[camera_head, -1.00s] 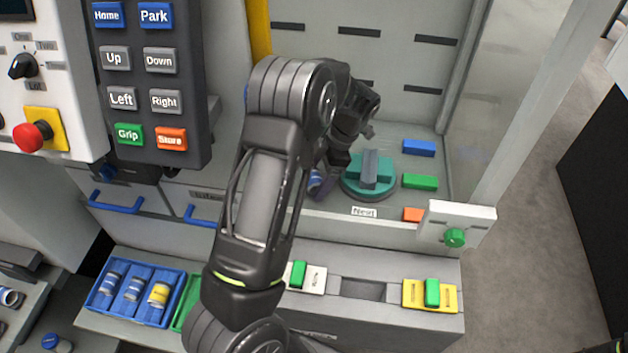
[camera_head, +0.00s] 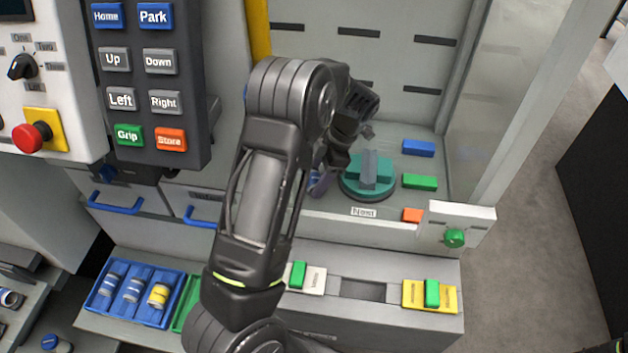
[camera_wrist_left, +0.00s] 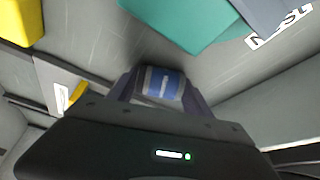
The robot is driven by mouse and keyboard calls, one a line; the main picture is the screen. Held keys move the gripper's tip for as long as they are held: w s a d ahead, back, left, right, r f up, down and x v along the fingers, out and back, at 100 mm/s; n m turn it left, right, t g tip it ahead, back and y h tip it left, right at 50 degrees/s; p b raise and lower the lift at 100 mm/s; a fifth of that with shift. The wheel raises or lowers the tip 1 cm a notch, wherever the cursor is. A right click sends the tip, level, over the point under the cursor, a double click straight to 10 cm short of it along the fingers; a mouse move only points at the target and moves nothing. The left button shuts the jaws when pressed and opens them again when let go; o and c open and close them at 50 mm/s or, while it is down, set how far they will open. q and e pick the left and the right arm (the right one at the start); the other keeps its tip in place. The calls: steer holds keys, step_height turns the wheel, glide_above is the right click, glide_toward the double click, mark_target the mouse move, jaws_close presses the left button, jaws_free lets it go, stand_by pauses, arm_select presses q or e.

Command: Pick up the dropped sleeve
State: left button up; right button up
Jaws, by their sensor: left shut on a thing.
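The sleeve (camera_wrist_left: 163,83) shows in the left wrist view as a small cylinder with a blue band and pale ends. It sits between the two fingers of my left gripper (camera_wrist_left: 160,92), which is shut on it. In the head view my left gripper (camera_head: 318,182) is low inside the loader bay, just left of the round teal nest fixture (camera_head: 368,188). My forearm and wrist hide most of the gripper and sleeve there. I cannot tell how far the sleeve is from the floor.
Blue (camera_head: 419,148), green (camera_head: 420,182) and orange (camera_head: 412,215) blocks lie right of the fixture. A low front ledge and a clear side panel bound the bay. A blue tray (camera_head: 128,312) with several sleeves stands at lower left. A button panel (camera_head: 150,85) hangs at upper left.

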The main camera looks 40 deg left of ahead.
mark_target(316, 176)
arm_select(q)
steer(key=shift+r, duration=0.15)
steer(key=shift+r, duration=0.35)
step_height(316, 176, up, 8)
steer(key=shift+r+b, duration=0.15)
steer(key=shift+b, duration=1.05)
steer(key=shift+r, duration=0.4)
